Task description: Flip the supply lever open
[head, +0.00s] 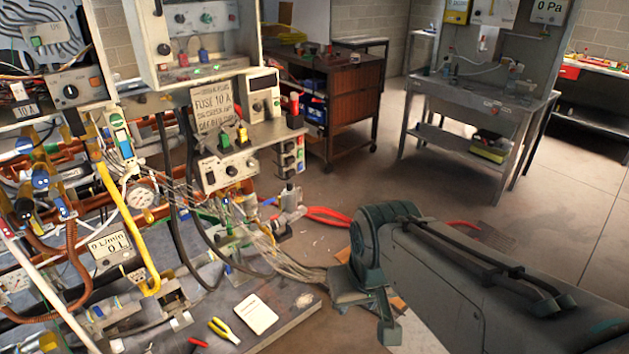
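Plumbing and valves crowd the left of the head view. They include several blue-handled fittings (40,181), a yellow hose (128,222) and a flow display (110,245) reading 0 L/min and 0 L. I cannot tell which part is the supply lever or how it is set. My teal-grey arm reaches in from the lower right. Its end, with what looks like my gripper (364,298), is over the floor by the bench's right edge, apart from the blue-handled fittings. The fingers are not clear enough to show whether they are open or shut, and I see nothing held.
A low bench (295,300) holds yellow-handled pliers (224,330) and a white pad (256,314). A bundle of wires (275,255) runs between the valves and my arm. A brown cabinet (345,100) and a metal table (470,100) stand behind. Floor is clear between them.

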